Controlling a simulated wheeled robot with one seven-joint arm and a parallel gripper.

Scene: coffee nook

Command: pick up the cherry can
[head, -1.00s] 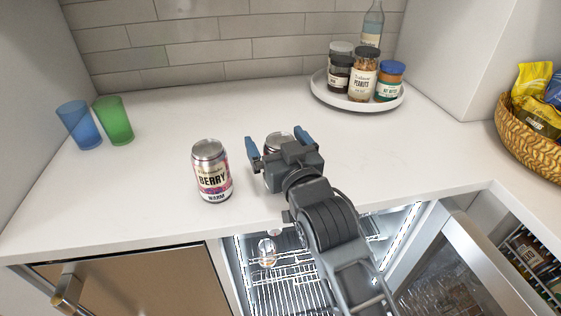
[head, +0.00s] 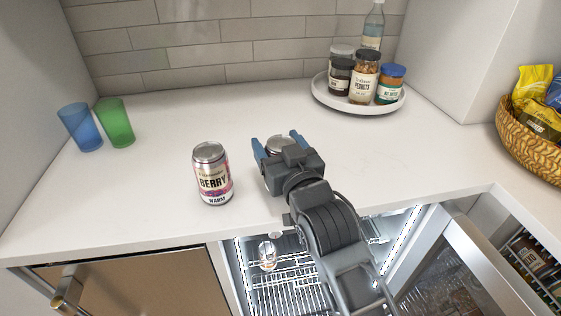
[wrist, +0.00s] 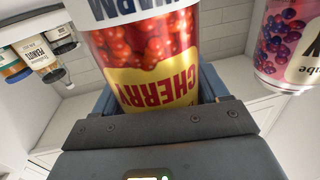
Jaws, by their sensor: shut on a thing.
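The cherry can (wrist: 150,62) fills the middle of the wrist view, with red cherries and a yellow CHERRY label. It appears upside down in that view. In the head view only its silver top (head: 279,146) and a strip of its side show behind my gripper (head: 277,143). My gripper is shut on the can, with one blue finger on each side of it. The can is upright at the counter's front; whether its base touches the counter is hidden. A berry can (head: 212,175) stands upright just left of it, apart from my gripper.
Blue (head: 80,127) and green (head: 115,122) cups stand at the left. A round white tray (head: 325,99) holds jars and a bottle at the back. A snack basket (head: 527,150) is at the right. An open lit fridge (head: 255,275) lies below the counter edge.

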